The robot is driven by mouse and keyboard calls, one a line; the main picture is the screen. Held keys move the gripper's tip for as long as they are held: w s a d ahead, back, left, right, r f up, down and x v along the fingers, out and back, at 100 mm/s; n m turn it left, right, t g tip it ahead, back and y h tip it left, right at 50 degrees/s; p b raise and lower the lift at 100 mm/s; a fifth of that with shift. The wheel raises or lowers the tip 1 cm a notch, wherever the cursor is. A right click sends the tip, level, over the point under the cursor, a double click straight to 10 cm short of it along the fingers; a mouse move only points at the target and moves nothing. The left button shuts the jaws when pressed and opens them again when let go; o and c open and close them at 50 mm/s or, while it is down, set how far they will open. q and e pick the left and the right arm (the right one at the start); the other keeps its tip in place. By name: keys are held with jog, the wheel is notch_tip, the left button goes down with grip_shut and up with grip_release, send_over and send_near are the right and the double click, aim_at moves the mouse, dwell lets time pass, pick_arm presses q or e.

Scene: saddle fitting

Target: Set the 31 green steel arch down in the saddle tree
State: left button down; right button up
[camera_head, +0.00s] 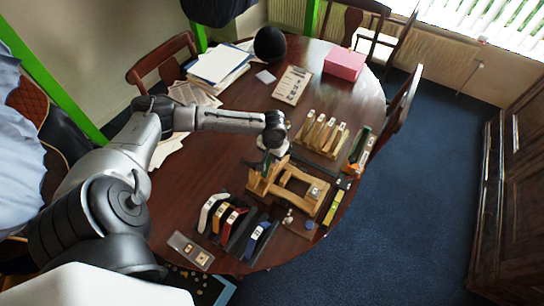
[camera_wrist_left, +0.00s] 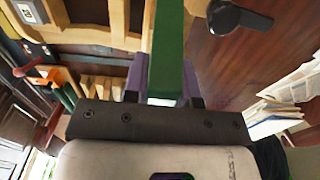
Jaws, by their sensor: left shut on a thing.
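My left gripper (camera_head: 267,160) is over the far left end of the wooden saddle tree (camera_head: 302,203). In the left wrist view the gripper (camera_wrist_left: 165,92) is shut on the green steel arch (camera_wrist_left: 167,45), a green strip running up between the two fingers. In the head view the arch is only a small dark green bit by the gripper and mostly hidden. The saddle tree (camera_wrist_left: 95,38) shows at the upper left of the wrist view, close beside the arch, with a number tag on it. I cannot tell whether arch and tree touch. My right gripper is not in view.
A rack of coloured arches (camera_head: 232,222) stands in front of the tree. A wooden block with several pale pieces (camera_head: 322,133) stands behind it. A yellow level (camera_head: 334,207) lies to the right. A pink box (camera_head: 345,64) and papers (camera_head: 218,65) lie farther back.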

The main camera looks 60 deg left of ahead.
pick_arm(q)
jog(key=shift+f+b, duration=0.75)
jog(key=shift+f, duration=0.1)
jog(key=shift+r, duration=0.15)
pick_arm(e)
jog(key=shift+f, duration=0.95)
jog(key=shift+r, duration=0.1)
pick_arm(q)
jog(key=shift+f+p, duration=0.2)
jog(key=shift+p, duration=0.45)
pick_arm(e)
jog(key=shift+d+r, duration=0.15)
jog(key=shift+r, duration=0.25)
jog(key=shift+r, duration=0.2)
pick_arm(q)
jog(key=shift+p, duration=0.65)
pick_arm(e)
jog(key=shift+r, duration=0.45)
pick_arm(q)
jog(key=shift+a+f, duration=0.1)
jog(key=shift+f, duration=0.7)
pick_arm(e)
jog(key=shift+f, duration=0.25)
pick_arm(q)
jog(key=shift+f+b, duration=0.3)
jog(key=shift+f, duration=0.15)
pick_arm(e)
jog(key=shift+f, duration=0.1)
